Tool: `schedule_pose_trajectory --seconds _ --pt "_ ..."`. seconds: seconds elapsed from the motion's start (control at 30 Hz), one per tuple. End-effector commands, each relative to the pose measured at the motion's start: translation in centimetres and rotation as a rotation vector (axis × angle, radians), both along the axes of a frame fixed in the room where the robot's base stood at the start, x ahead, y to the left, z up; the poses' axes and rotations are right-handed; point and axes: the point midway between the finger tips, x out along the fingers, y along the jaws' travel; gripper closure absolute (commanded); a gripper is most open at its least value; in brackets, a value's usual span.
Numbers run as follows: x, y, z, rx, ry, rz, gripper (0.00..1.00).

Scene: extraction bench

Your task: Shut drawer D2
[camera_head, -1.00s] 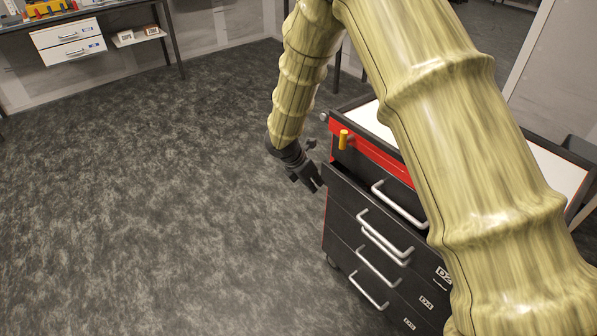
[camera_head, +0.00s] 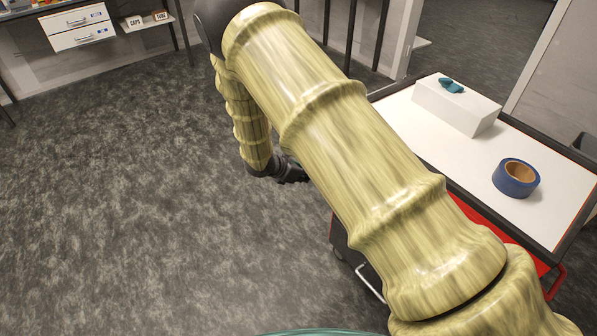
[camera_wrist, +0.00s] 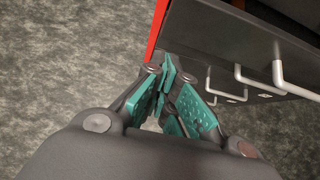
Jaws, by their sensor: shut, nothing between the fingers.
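The black tool trolley with red trim shows behind my arm in the head view, its white top (camera_head: 545,215) bare in places. Its drawer fronts are almost wholly hidden by my arm there; one silver handle (camera_head: 369,283) shows low down. In the wrist view, dark drawer fronts (camera_wrist: 225,35) with several silver handles (camera_wrist: 238,84) lie just beyond and right of my fingers. No drawer label is readable now, so I cannot tell which front is D2 or how far it stands out. My gripper (camera_head: 297,174), shut and empty, hangs left of the trolley; its teal finger pads show in the wrist view (camera_wrist: 170,95).
A blue tape roll (camera_head: 516,178) and a white box (camera_head: 456,107) with a small teal object (camera_head: 451,85) sit on the trolley top. The grey floor left of the trolley is clear.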

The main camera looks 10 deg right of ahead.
Motion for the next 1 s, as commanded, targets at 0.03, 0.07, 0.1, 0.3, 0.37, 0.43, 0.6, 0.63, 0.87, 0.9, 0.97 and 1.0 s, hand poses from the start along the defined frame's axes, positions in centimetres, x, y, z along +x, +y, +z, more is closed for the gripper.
schedule_pose_trajectory --seconds 0.03,0.07,0.1,0.3,0.37,0.43,0.6,0.63,0.87,0.9,0.97,1.0 --pt "0.1 -0.6 -0.5 0.001 0.002 -0.003 1.00" --pt "0.3 -0.9 -0.8 0.002 0.001 -0.002 1.00" --pt "0.5 -1.2 -1.2 0.002 0.001 -0.002 1.00" --pt "1.3 -3.0 -3.1 0.002 0.001 0.001 1.00" --pt "1.5 -3.6 -3.7 0.002 0.001 -0.001 1.00" --pt "2.0 -4.4 -3.3 0.003 -0.001 0.001 1.00" --pt "2.6 -5.9 -3.5 0.002 0.000 0.002 1.00" --pt "2.7 -6.1 -3.5 0.002 0.000 0.002 1.00" --pt "3.1 -6.9 -3.5 0.001 -0.001 0.004 1.00" --pt "3.1 -7.0 -3.5 0.000 -0.001 0.004 1.00" --pt "3.1 -7.0 -3.5 0.000 -0.001 0.004 1.00" --pt "3.1 -7.0 -3.6 0.000 -0.001 0.004 1.00"
